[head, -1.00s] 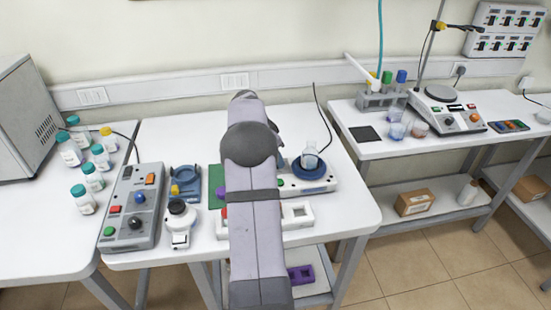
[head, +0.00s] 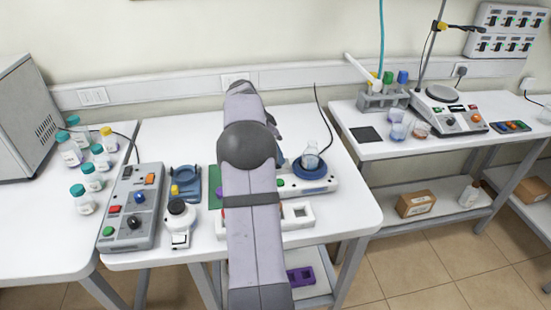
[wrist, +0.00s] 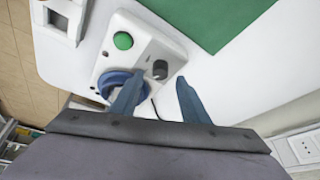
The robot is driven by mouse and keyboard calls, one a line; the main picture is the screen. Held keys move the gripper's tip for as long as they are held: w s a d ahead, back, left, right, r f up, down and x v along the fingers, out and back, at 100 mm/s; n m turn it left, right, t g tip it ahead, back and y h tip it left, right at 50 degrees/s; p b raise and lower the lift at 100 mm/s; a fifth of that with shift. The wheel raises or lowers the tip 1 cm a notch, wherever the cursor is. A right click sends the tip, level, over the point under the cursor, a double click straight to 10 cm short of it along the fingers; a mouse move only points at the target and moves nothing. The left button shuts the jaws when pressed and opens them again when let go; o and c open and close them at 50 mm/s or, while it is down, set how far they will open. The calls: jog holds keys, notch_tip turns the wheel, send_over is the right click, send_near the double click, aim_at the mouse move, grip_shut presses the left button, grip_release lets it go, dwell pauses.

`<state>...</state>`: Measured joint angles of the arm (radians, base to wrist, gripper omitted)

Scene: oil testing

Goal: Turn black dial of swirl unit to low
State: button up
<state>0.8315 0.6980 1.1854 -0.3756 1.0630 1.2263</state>
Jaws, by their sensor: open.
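The swirl unit (head: 325,181) is a white box with a blue round platform (head: 312,173) that bears a clear flask (head: 310,155). In the wrist view the unit (wrist: 113,63) shows a green button (wrist: 123,40), the black dial (wrist: 160,69) and part of the blue platform (wrist: 112,80). My gripper (wrist: 161,78) is open, its two blue-grey fingers apart. The dial appears in the gap just beyond the fingertips; I cannot tell the height between them. The left finger overlaps the blue platform in the picture. My arm hides the dial and gripper in the head view.
A green mat (wrist: 215,15) lies beside the unit. A grey control box (head: 133,205), a blue device (head: 185,183) and a white instrument (head: 180,222) stand to the left. A white frame (head: 298,213) lies in front. A black cable rises behind the flask.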

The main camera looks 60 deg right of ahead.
jog(key=shift+b+v, duration=0.4)
jog(key=shift+v, duration=1.75)
jog(key=w+a+r+n+t+y+p, duration=0.15)
jog(key=a+n+p, duration=0.4)
jog(key=a, duration=0.75)
jog(key=w+a+r+n+y+p, duration=0.15)
jog(key=a+r+n+p, duration=0.35)
jog(key=a, duration=0.8)
jog(key=s+a+f+n+y+p, duration=0.1)
jog(key=s+a+n+p, duration=0.2)
jog(key=s+a+n, duration=0.55)
jog(key=s+a+f+n+p, duration=0.1)
jog(key=s+a+n+p, duration=0.3)
jog(key=a, duration=0.7)
notch_tip(320, 180, down, 21)
jog(key=s+m+b, duration=0.1)
jog(key=b, duration=2.1)
jog(key=shift+s+a, duration=0.2)
jog(key=shift+f, duration=0.2)
